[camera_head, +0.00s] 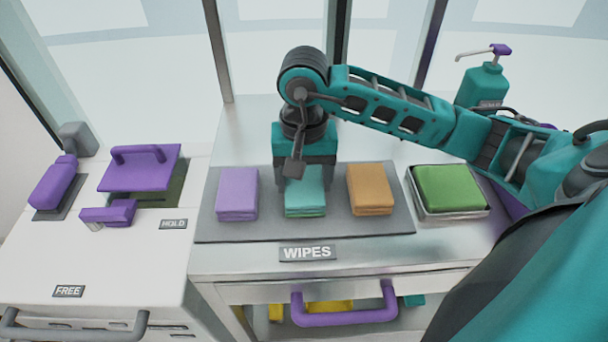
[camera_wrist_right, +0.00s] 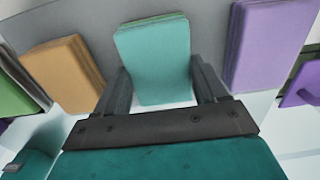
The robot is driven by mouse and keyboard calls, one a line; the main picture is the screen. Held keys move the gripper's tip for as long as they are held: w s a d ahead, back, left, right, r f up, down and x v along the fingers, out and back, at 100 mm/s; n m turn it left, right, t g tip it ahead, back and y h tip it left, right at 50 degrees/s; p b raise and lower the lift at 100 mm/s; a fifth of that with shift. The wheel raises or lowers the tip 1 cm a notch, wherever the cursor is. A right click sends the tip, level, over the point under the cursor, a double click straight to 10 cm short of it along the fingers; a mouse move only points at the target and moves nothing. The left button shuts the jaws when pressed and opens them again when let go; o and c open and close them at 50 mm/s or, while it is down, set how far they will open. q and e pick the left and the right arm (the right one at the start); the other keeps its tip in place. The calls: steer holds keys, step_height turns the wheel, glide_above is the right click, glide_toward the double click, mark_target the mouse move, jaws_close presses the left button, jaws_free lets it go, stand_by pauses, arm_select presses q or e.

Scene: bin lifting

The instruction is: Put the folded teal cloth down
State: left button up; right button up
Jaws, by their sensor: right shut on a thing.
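The folded teal cloth (camera_head: 305,201) is over the middle of the grey mat (camera_head: 335,224), between a lilac cloth and an orange cloth. My right gripper (camera_head: 304,182) comes down from above and is shut on the teal cloth. In the right wrist view the teal cloth (camera_wrist_right: 155,55) stands between the two dark fingers (camera_wrist_right: 158,84). I cannot tell whether its underside touches the mat. My left gripper is not in view.
The lilac cloth (camera_head: 237,192) and the orange cloth (camera_head: 370,189) lie close on either side. A green cloth (camera_head: 449,187) sits in a metal tray at right. A WIPES label (camera_head: 307,253) is in front. A teal pump bottle (camera_head: 483,82) stands behind my right arm.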

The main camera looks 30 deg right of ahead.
mark_target(304, 182)
steer(key=shift+f, duration=0.2)
steer(key=o, duration=0.9)
steer(key=shift+o, duration=0.2)
steer(key=shift+r, duration=0.15)
steer(key=shift+r, duration=0.3)
step_height(304, 182, up, 12)
steer(key=p, duration=0.1)
steer(key=shift+f, duration=0.2)
